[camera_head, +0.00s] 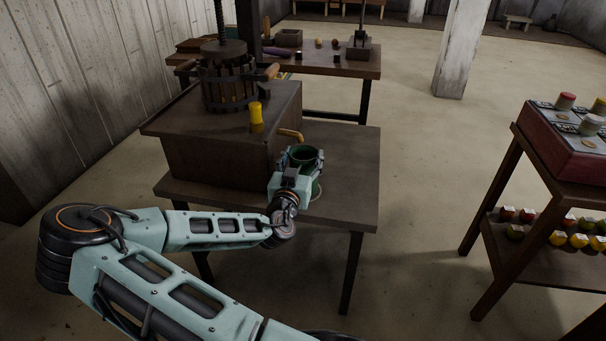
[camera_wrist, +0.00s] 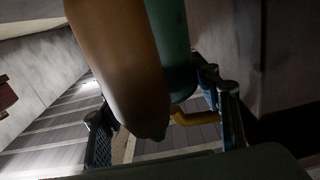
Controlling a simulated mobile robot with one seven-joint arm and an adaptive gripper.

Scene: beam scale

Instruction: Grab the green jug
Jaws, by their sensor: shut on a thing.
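The green jug (camera_head: 304,155) is a dark green, open-topped vessel on the near part of the low wooden table, just in front of the press box. It looks upright. My gripper (camera_head: 302,162) reaches it from the near side, with a finger on each side of its body, shut on it. In the wrist view, my gripper (camera_wrist: 166,118) shows a finger at left and right. A large tan shape and a green strip lie between them, too close to make out fully. The jug's lower part is mostly hidden by my gripper in the head view.
The orange spout (camera_head: 290,135) of the press box (camera_head: 225,150) is close behind the jug. The table (camera_head: 345,180) is bare to the right. A stand with a red box (camera_head: 570,140) is farther right.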

